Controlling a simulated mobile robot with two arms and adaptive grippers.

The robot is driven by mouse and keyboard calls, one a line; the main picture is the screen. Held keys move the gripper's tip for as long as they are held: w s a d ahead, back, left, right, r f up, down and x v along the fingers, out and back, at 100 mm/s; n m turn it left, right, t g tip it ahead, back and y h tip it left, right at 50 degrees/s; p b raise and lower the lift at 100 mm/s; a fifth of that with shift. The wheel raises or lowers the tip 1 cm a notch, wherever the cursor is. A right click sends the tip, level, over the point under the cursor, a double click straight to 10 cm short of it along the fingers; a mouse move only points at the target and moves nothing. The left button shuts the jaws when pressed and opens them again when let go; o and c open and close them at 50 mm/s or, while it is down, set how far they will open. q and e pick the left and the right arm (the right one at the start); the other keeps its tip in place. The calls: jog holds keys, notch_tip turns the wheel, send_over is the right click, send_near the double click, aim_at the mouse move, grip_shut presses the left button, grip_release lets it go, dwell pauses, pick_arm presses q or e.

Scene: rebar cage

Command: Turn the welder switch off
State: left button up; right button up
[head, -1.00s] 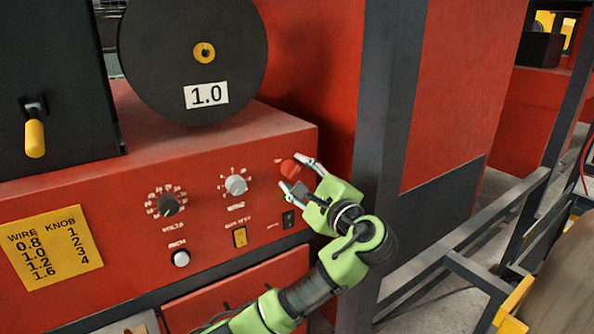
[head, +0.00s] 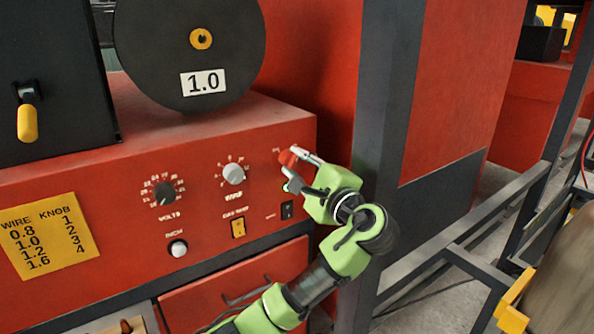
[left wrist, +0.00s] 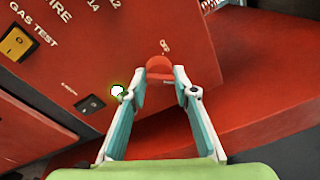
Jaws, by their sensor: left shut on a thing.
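The welder's red front panel (head: 110,217) faces me. A red switch knob (head: 288,157) sits at the panel's upper right; it also shows in the left wrist view (left wrist: 159,68) between my fingertips. My left gripper (head: 291,170) is at the knob with its fingers on either side, shut on it; it also shows in the left wrist view (left wrist: 160,84). Lettering beside the knob is too small to read. A small black rocker switch (head: 287,210) is below it, also in the left wrist view (left wrist: 90,104). My right gripper is not in view.
A volts dial (head: 164,192), a wire knob (head: 233,174), a yellow gas test switch (head: 238,228) and a white inch button (head: 178,248) are left of the gripper. A wire chart (head: 48,236) is at far left. A dark steel post (head: 385,120) stands close right of my arm.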

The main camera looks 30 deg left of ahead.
pick_arm(q)
jog(key=n+b, duration=0.5)
jog(key=b, duration=0.1)
jog(key=n+y+b, duration=0.1)
jog(key=n+b, duration=0.5)
jog(key=f+n+g+b, duration=0.1)
jog(key=n+b, duration=0.4)
jog(key=b, duration=0.1)
jog(key=shift+w, duration=0.1)
jog(key=shift+o, duration=0.2)
jog(key=shift+r+n+y+b, duration=0.1)
jog(key=shift+n+y+b, duration=0.2)
jog(key=shift+n+b, duration=0.4)
jog(key=shift+r, duration=0.1)
jog(key=shift+c, duration=0.2)
jog(key=o, duration=1.1)
jog(key=shift+r, duration=0.1)
jog(key=v, duration=1.2)
jog(key=shift+w, duration=0.15)
